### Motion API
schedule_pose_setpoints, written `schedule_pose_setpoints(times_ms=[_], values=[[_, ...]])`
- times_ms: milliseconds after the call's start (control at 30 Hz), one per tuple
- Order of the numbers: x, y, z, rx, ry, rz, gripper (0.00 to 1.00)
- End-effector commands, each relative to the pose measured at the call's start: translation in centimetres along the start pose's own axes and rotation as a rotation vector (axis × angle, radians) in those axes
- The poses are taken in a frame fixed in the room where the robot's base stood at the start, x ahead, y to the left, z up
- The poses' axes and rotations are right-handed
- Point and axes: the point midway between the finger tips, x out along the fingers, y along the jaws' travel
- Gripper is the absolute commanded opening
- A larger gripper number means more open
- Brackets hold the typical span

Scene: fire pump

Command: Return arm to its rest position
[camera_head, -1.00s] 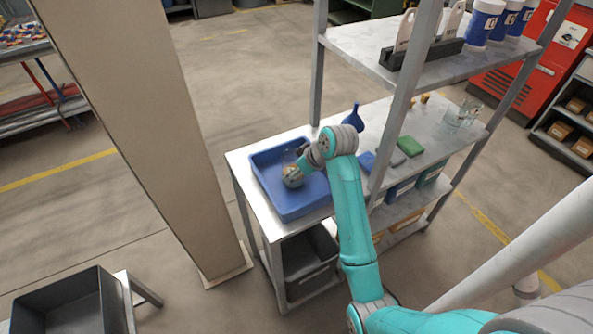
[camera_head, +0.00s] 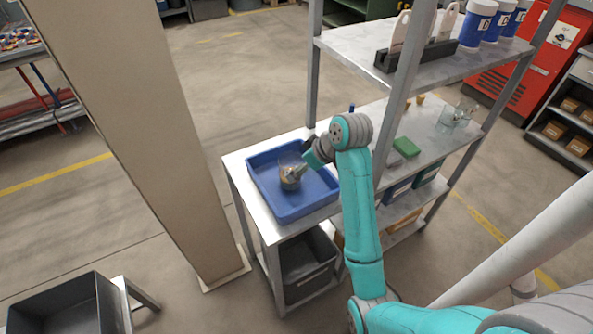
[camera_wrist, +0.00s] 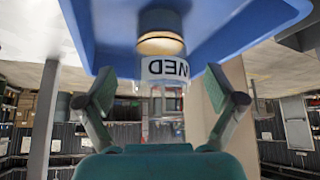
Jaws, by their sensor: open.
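My gripper (camera_wrist: 162,92) is open in the wrist view, with one finger at each side of a clear jar. The jar (camera_wrist: 162,68) carries a white label with dark letters, upside down in this view, and has something tan at its far end. I cannot tell whether a finger touches it. In the head view the jar (camera_head: 290,177) stands in a blue tray (camera_head: 262,205) on the metal bench, and my gripper's end is beside it at its upper right. My arm reaches out bent over the bench, partly covering the tray's right side.
A shelf post (camera_head: 400,100) and upper shelf (camera_head: 350,45) stand close right of my arm. A beige column (camera_head: 150,130) stands left. A dark bin (camera_head: 305,265) is below the bench.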

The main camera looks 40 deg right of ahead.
Motion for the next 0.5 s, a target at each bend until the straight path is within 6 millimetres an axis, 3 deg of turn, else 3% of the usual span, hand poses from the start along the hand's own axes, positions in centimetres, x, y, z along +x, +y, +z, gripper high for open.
schedule_pose_setpoints(times_ms=[167, 500], values=[[-1.3, -0.02, 0.01, -0.001, 0.0, 0.0, 0.93], [-1.43, -0.04, 0.05, -0.001, -0.002, -0.001, 0.93]])
